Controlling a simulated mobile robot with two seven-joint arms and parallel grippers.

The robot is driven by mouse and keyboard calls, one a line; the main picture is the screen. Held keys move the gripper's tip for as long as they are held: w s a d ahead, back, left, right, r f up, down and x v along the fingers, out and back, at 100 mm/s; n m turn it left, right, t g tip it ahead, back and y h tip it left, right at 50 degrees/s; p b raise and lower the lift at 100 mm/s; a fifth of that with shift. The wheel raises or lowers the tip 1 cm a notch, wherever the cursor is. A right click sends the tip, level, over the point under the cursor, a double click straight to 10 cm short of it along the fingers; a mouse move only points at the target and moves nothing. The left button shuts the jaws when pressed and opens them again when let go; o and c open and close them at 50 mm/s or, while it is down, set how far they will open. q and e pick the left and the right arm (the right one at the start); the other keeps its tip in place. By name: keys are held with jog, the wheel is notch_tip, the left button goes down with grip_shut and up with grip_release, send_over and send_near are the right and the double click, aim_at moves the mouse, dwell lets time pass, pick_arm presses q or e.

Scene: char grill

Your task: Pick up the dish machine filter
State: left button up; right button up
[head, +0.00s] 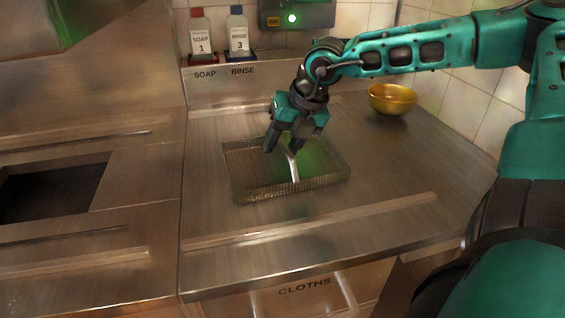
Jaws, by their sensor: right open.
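The dish machine filter (250,185) is a shallow rectangular mesh tray with a light metal handle (294,170) standing up at its middle. It lies flat on the steel counter (380,170). My right gripper (281,152) points down over the filter, its fingers open near the top of the handle. I cannot tell whether a finger touches the handle. The gripper hides part of the filter's far edge. My left gripper is not in view.
A gold bowl (392,99) stands at the back right. Soap (202,36) and rinse (239,33) bottles stand at the back wall. A dark sink opening (50,188) lies at left. A raised ridge (330,218) crosses the counter in front of the filter.

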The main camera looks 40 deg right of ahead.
jog(key=shift+w+f, duration=0.1)
jog(key=shift+f, duration=0.1)
grip_shut()
dwell(0.3)
